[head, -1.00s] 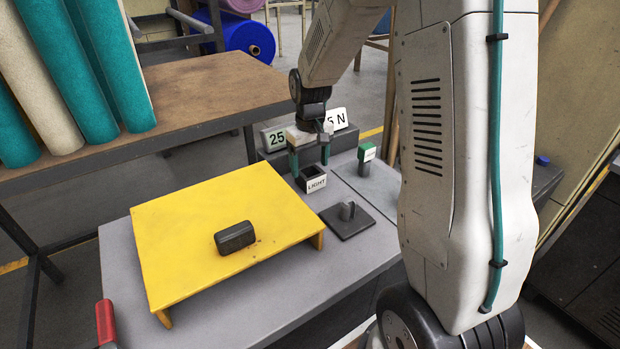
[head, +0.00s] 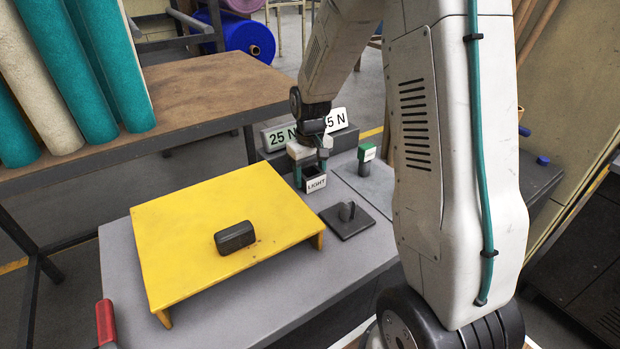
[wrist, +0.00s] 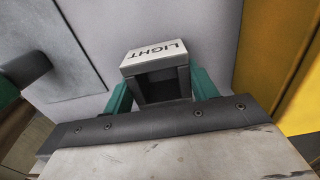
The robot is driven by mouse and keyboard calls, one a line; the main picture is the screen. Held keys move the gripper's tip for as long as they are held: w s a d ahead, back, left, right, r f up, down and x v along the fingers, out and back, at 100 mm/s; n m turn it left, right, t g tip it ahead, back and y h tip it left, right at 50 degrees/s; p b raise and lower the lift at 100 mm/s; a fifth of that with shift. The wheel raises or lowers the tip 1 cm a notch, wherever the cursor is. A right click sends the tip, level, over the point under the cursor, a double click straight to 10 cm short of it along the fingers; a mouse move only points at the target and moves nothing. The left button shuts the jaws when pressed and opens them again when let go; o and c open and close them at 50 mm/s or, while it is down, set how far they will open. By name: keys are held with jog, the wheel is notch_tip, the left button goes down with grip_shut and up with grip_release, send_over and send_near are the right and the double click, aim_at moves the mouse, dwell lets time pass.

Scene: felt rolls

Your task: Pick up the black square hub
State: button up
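The lower parts of the fingers are partly hidden by the hub in the head view.
A yellow platform (head: 190,225) carries a dark rounded block (head: 235,237). A dark plate with a peg (head: 347,220) lies front right of the hub. A green-topped post (head: 366,155) stands to the right. Signs reading 25 N (head: 281,137) and another are behind.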

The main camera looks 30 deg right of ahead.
jog(key=shift+r, duration=0.15)
jog(key=shift+r, duration=0.7)
jog(key=shift+r, duration=0.3)
notch_tip(320, 180, up, 5)
jog(key=shift+f, duration=0.15)
dwell(0.4)
